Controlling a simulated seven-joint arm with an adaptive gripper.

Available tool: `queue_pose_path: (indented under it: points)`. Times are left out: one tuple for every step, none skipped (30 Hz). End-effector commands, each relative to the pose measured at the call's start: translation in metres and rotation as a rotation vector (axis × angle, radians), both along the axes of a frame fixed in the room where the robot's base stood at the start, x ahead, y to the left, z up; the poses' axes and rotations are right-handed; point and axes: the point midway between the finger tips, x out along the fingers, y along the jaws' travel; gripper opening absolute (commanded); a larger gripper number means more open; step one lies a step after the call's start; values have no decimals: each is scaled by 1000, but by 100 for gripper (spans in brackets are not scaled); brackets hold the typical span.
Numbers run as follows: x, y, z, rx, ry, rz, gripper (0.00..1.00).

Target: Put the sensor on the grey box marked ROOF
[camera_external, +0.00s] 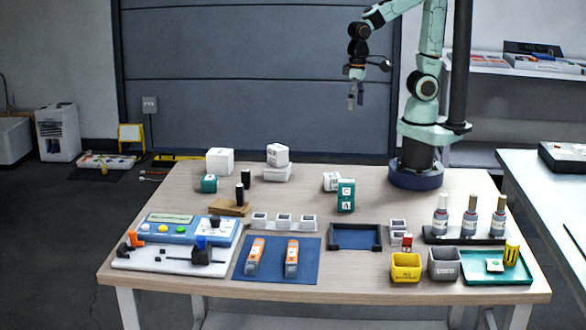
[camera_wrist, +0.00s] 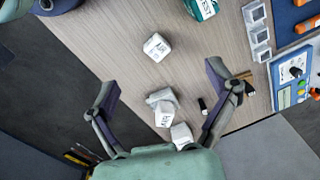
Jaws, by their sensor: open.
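My gripper (camera_external: 355,101) is open and empty, raised high above the back of the table. Its two spread fingers also show in the wrist view (camera_wrist: 162,88). A small grey open-topped box (camera_external: 444,264) stands at the front right of the table; its label is too small to read. I cannot tell for sure which object is the sensor. A small pale square piece (camera_external: 494,265) lies in the green tray (camera_external: 474,276), right of the grey box. Neither the grey box nor this piece shows in the wrist view.
A yellow box (camera_external: 406,267) stands left of the grey one. Several bottles (camera_external: 469,222) stand behind. White blocks (camera_external: 220,161), one pair stacked (camera_external: 278,155), and a green box (camera_external: 346,195) occupy the back and middle. A blue mat (camera_external: 272,265) lies at front.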

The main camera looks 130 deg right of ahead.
Motion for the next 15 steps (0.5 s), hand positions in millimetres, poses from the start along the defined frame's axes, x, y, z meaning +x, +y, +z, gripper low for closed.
queue_pose_path:
  points:
    - [-16, 22, 7, -17, 1, 239, 86]
    - [-27, 32, 10, -21, 5, 380, 86]
    - [-40, 43, 12, -23, 10, 551, 86]
    - [-49, 50, 13, -22, 12, 666, 86]
    - [-57, 55, 14, -21, 13, 769, 86]
    - [-67, 61, 15, -17, 13, 888, 86]
    - [-73, 64, 15, -14, 13, 961, 86]
    - [-78, 67, 15, -11, 13, 1023, 86]
    - [-83, 69, 15, -8, 12, 1087, 86]
    - [-86, 70, 15, -6, 11, 1122, 86]
    - [-88, 71, 15, -4, 11, 1146, 86]
    - [-90, 72, 15, -3, 12, 1165, 86]
    - [-90, 72, 15, -2, 11, 1172, 86]
    - [-90, 72, 15, -1, 12, 1177, 86]
    - [-90, 72, 15, -2, 13, 1176, 86]
